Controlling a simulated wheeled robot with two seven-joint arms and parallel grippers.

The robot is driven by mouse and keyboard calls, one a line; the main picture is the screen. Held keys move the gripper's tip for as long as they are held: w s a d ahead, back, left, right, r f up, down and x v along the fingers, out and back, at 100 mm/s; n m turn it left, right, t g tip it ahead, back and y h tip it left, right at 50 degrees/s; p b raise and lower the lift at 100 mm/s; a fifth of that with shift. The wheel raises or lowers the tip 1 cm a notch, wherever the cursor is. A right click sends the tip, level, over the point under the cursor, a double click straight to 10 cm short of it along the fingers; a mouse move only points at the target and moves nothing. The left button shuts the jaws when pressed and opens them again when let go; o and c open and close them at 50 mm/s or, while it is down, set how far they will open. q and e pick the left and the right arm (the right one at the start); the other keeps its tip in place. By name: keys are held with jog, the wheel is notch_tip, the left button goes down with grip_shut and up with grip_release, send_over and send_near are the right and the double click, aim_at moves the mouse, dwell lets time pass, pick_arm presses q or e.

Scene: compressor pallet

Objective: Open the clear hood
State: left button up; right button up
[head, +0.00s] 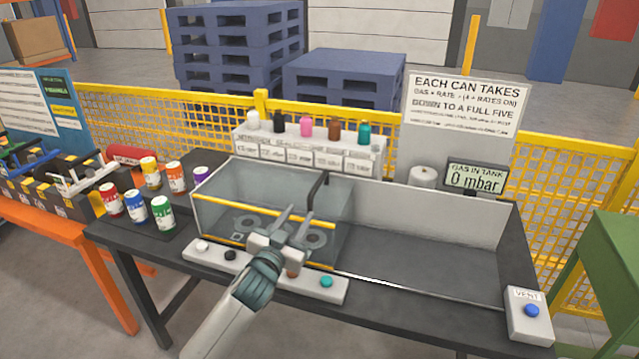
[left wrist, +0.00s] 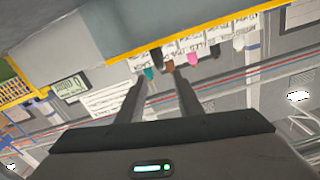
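The clear hood (head: 225,205) is a see-through box with yellow edge strips, on the left half of the dark table. It looks closed, and round parts show dimly through it. A dark bent bar (head: 318,190) stands at its upper right. My left gripper (head: 297,212) is in front of the hood, fingers apart and pointing up and away, with nothing between them. In the left wrist view its open fingers (left wrist: 158,88) point towards a yellow strip (left wrist: 190,36); a small dark piece shows by that strip. I cannot tell whether the fingers touch the hood. My right gripper is not in view.
A button strip (head: 335,290) runs along the front, partly behind my arm. Paint cans (head: 162,212) stand left. A labelled rack (head: 310,150) with coloured bottles is behind. A gas display (head: 476,179) and vent box (head: 528,316) are right. The right table half (head: 430,260) is clear.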

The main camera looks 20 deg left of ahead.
aim_at(320, 179)
pick_arm(q)
jog(key=shift+w, duration=0.1)
jog(key=w+p, duration=0.1)
jog(key=w, duration=0.4)
jog(key=w+p, duration=0.1)
jog(key=w, duration=0.4)
jog(key=w+p, duration=0.1)
jog(key=w, duration=0.4)
jog(key=shift+w+d, duration=0.25)
jog(key=shift+w, duration=0.85)
jog(key=shift+d, duration=0.1)
grip_shut()
